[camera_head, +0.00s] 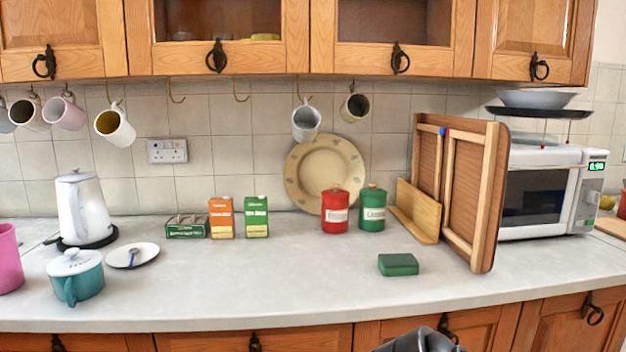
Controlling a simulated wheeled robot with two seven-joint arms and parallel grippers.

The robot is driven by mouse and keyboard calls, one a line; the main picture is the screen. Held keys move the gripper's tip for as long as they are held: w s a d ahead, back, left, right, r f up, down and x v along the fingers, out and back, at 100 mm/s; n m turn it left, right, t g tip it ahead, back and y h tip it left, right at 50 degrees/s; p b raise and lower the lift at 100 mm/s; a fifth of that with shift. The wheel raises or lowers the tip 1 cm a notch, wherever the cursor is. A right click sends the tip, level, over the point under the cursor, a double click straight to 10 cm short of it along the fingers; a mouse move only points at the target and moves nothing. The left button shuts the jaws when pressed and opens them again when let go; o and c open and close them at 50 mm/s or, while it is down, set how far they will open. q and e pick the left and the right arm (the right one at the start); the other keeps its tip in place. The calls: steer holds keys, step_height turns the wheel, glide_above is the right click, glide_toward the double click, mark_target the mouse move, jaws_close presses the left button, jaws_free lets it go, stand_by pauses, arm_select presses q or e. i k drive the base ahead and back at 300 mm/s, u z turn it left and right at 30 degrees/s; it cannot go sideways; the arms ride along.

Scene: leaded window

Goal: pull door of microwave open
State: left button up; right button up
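The white microwave (561,150) stands on the counter at the right of the head view. Its door (532,195) has a dark window and looks shut. A pale upright strip, which looks like the handle, runs along the door's right side next to the control panel (595,190) with a lit green display. The wooden framed panel hides the door's left edge. Neither gripper's fingers show. A dark grey rounded part, likely of my own arm, shows at the bottom edge right of centre, well below and left of the microwave.
A wooden framed panel (486,195) stands upright left of the microwave. A black rack with a bowl (535,99) sits above it. A green block (398,264), red canister (335,211) and green canister (372,209) are further left. Counter (540,270) before the microwave is clear.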

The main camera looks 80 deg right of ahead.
mark_target(538, 203)
steer(key=z, duration=3.75)
steer(key=k, duration=0.4)
steer(key=z, duration=1.5)
steer(key=i, duration=1.65)
steer(key=u, duration=0.45)
